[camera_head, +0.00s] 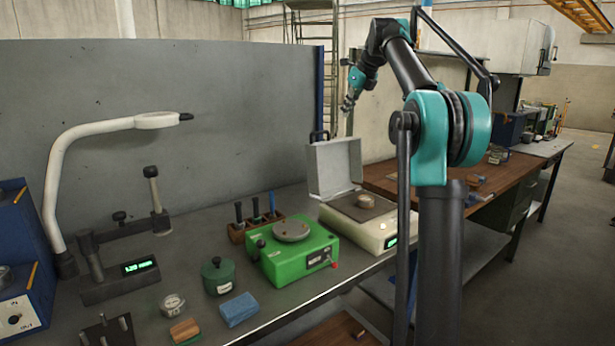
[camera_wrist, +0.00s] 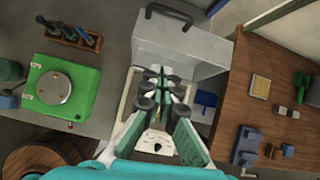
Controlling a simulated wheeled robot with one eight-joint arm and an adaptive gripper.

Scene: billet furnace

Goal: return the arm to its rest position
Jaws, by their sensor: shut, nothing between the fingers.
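My arm rises on the right of the head view, with teal joints and dark links, and bends over to the left at the top. The fingers hide much of the instrument's top in the wrist view.
The white instrument (camera_head: 388,237) stands with its lid (camera_head: 334,167) open beside a green device (camera_head: 295,264) on the grey bench. A lamp (camera_head: 62,165) curves over the left side. A wooden bench (camera_wrist: 278,90) with small parts lies to the right.

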